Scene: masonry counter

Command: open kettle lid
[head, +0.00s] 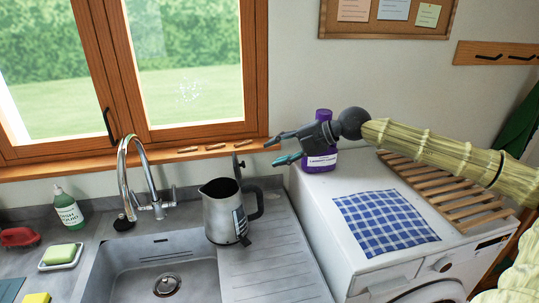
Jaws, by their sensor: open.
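The steel kettle (223,218) stands upright on the ribbed drainboard beside the sink, its dark handle toward the right. Its top shows as a dark round area. A dark upright piece with a small knob (238,166) stands at the rim on the handle side; it looks like the lid (236,172) tilted up. My gripper (277,151) comes in from the right, above and to the right of the kettle. Its fingers are apart and empty, pointing left, and not touching the kettle. The hand partly covers a purple bottle behind it.
The purple bottle (321,164) stands on the white washing machine (318,204), with a blue checked cloth (386,222) and a wooden rack (445,190). A tap (148,172) rises left of the kettle over the sink (130,275). The window sill (225,153) is behind. The front drainboard is clear.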

